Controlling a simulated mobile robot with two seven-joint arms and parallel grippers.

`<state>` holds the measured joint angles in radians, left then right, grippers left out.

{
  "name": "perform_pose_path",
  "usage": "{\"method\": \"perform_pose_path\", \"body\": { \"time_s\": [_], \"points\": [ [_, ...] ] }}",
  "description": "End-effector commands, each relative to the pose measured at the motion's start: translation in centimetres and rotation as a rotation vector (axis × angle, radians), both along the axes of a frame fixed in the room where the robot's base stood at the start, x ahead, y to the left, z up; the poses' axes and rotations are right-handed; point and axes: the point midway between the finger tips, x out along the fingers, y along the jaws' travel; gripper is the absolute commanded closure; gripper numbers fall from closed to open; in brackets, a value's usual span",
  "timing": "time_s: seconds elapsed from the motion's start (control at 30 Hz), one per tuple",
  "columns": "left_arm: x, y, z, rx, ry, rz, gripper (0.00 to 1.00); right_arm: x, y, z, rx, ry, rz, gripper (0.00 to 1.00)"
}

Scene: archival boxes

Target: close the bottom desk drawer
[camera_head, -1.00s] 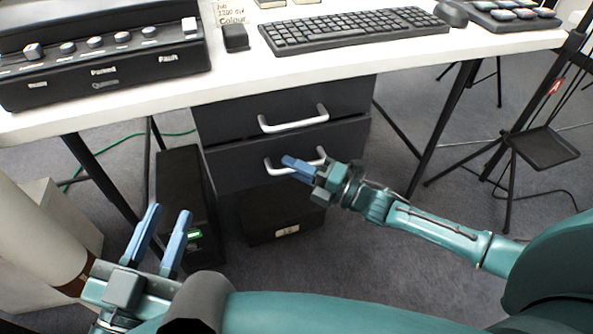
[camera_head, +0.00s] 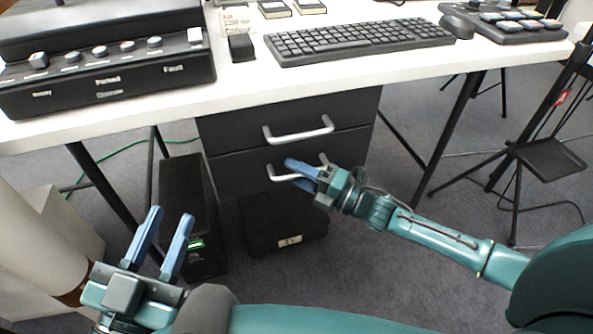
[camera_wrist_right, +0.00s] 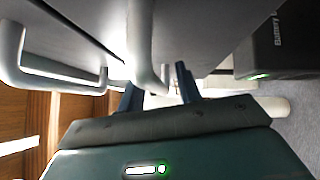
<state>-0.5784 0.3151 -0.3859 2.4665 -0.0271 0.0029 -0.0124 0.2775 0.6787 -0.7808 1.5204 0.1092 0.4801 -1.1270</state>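The bottom drawer (camera_head: 236,172) is the dark lower front of the unit under the desk. It looks roughly in line with the drawer above, but I cannot tell whether a small gap remains. Its pale bar handle (camera_head: 283,178) is partly hidden by my right gripper (camera_head: 301,170). In the right wrist view my gripper fingers (camera_wrist_right: 160,92) are apart, with the handle (camera_wrist_right: 142,45) between them; contact is unclear. My left gripper (camera_head: 168,242) is open and empty at the lower left, away from the drawers.
The upper drawer (camera_head: 240,128) has its own handle (camera_head: 300,133). A black computer tower (camera_head: 183,195) stands left of the unit, and a dark box (camera_head: 262,220) lies below it. The white desk (camera_head: 350,75) overhangs. A tripod tray (camera_head: 547,158) stands right.

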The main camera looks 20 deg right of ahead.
Motion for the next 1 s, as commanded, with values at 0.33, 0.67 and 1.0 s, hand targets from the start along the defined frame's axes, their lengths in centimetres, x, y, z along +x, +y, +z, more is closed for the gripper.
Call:
{"method": "perform_pose_path", "body": {
  "time_s": [0.33,0.67,1.0],
  "points": [
    [-0.1,0.1,0.4,0.02,0.029,0.021,0.7,-4.3,-4.7,-0.7,-0.004,0.007,-0.003,0.66],
    [0.0,0.5,0.0,0.064,0.03,0.041,0.7,-8.0,-8.8,-1.5,-0.003,0.003,-0.001,0.66],
    [-0.2,0.5,-0.5,0.07,0.037,0.042,0.7,-8.6,-9.5,-1.7,-0.001,0.0,-0.001,0.66]
  ]
}}
